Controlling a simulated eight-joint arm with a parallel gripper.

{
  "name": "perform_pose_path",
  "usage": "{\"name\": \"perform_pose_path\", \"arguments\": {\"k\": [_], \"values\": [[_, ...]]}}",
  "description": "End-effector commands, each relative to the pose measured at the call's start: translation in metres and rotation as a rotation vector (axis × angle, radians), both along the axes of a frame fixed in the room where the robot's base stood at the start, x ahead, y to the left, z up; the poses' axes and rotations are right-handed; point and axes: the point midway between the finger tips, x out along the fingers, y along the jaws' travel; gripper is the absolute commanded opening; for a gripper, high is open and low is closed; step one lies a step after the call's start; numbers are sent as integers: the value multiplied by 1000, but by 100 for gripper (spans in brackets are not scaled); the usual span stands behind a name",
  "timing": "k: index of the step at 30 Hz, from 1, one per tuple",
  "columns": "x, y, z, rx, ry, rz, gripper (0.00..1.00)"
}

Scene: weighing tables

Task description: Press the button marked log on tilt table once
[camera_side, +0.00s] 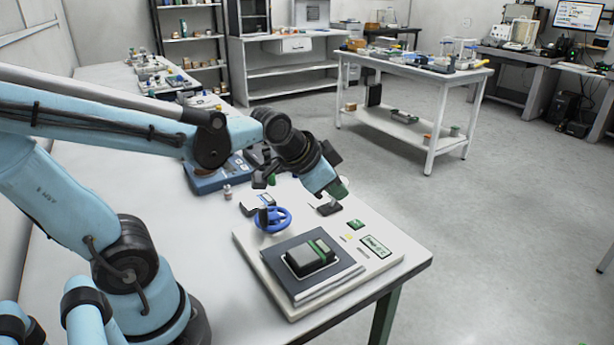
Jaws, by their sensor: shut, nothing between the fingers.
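The tilt table (290,299) is a pale base near the front right corner of the white bench. It carries a dark plate (340,276) with a grey block (306,259) banded in green, a blue handwheel (272,220) and a small display (376,246). A small green square (355,225) with a light mark sits behind the display; its lettering is too small to read, so I cannot tell if it is the log button. My gripper (331,203) is shut and empty, pointing down over the base's back edge, left of the green square. I cannot tell whether it touches anything.
A blue instrument (219,177) and a small jar (227,192) stand behind the tilt table, near my arm. The bench's right edge is close to the base. A second white table (415,71) with equipment stands apart across the clear floor.

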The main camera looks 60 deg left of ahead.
Motion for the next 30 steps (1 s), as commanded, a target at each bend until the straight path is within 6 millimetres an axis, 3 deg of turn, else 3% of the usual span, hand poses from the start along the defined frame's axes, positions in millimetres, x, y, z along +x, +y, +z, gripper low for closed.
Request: {"name": "perform_pose_path", "arguments": {"k": [6,13,19,30], "values": [[43,15,-4,139,-40,-127,0],[76,29,-14,261,-69,-231,0],[87,34,-19,311,-79,-271,0],[88,35,-19,316,-80,-277,0]]}}
